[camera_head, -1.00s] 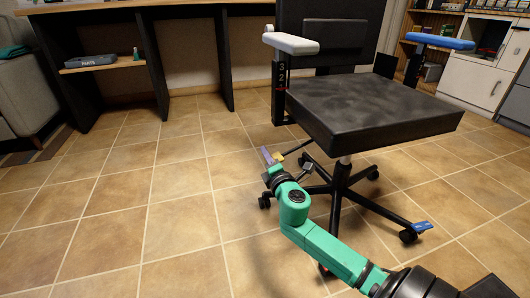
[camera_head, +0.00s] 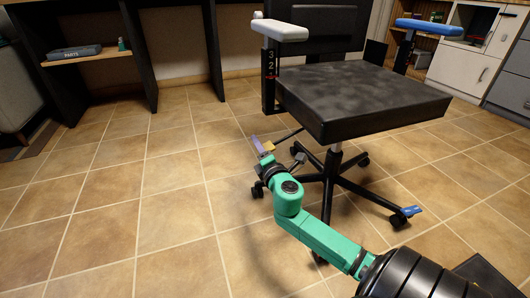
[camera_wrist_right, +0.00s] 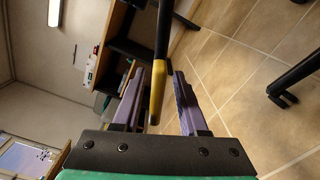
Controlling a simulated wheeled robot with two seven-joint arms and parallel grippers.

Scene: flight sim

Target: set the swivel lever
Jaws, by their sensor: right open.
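The swivel lever is a thin dark rod (camera_head: 289,135) with a yellow end, sticking out to the left from under the office chair's seat (camera_head: 365,97). In the right wrist view its yellow tip (camera_wrist_right: 156,95) lies between the two purple fingers of my right gripper (camera_wrist_right: 158,98), with visible gaps on both sides. My right gripper (camera_head: 262,147) is open at the lever's end, low at the chair's left side. My left gripper is out of view.
White (camera_head: 279,30) and blue (camera_head: 424,25) armrests flank the seat. A desk stands behind at left. Tiled floor at left is clear.

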